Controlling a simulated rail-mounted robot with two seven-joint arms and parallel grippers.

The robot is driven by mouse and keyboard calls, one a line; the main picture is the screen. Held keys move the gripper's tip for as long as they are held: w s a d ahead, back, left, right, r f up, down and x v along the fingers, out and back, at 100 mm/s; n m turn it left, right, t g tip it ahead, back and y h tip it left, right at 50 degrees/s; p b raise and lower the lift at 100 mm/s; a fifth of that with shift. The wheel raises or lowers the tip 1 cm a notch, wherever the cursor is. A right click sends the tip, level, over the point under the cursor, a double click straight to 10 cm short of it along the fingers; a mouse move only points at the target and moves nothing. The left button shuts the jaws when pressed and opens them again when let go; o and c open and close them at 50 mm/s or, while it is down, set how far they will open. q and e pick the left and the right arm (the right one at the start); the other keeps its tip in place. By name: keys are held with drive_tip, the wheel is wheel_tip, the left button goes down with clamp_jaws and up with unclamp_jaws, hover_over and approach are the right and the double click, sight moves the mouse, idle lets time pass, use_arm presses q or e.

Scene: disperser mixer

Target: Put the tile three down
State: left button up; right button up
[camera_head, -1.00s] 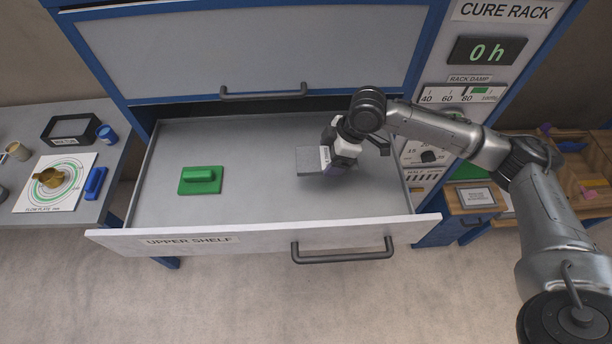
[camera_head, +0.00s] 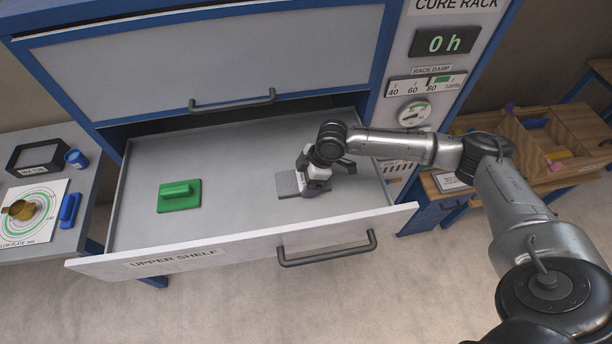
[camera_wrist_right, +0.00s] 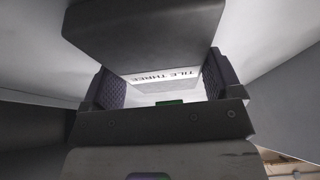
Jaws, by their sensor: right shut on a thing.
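Tile three is a flat grey tile (camera_head: 288,185) over the floor of the open upper shelf drawer (camera_head: 240,215), right of its middle. My right gripper (camera_head: 309,189) is shut on the tile's right side. In the right wrist view the tile (camera_wrist_right: 145,35) shows as a dark grey slab, and its white label reading "TILE THREE" (camera_wrist_right: 165,77) lies between the two fingers. The tile looks level and low; I cannot tell whether it touches the drawer floor. My left gripper is not in view.
A green block with a handle (camera_head: 180,195) sits in the drawer's left part. The drawer front with its handle (camera_head: 328,250) is nearest me. The cure rack panel (camera_head: 440,60) reads 0 h. A side table at left holds a flow plate (camera_head: 38,222). The drawer's middle is clear.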

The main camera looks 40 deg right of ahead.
drive_tip(key=shift+w+d+f, duration=0.1)
drive_tip(key=shift+f, duration=0.1)
drive_tip(key=shift+d+f, duration=0.15)
drive_tip(key=shift+f, duration=0.25)
drive_tip(key=o, duration=1.1)
drive_tip(key=shift+f, duration=0.2)
drive_tip(key=shift+c, duration=0.2)
drive_tip(key=shift+r, duration=0.4)
drive_tip(key=a+b+v, duration=0.1)
drive_tip(key=v, duration=1.1)
drive_tip(key=shift+d+r, duration=0.2)
drive_tip(key=shift+r, duration=0.35)
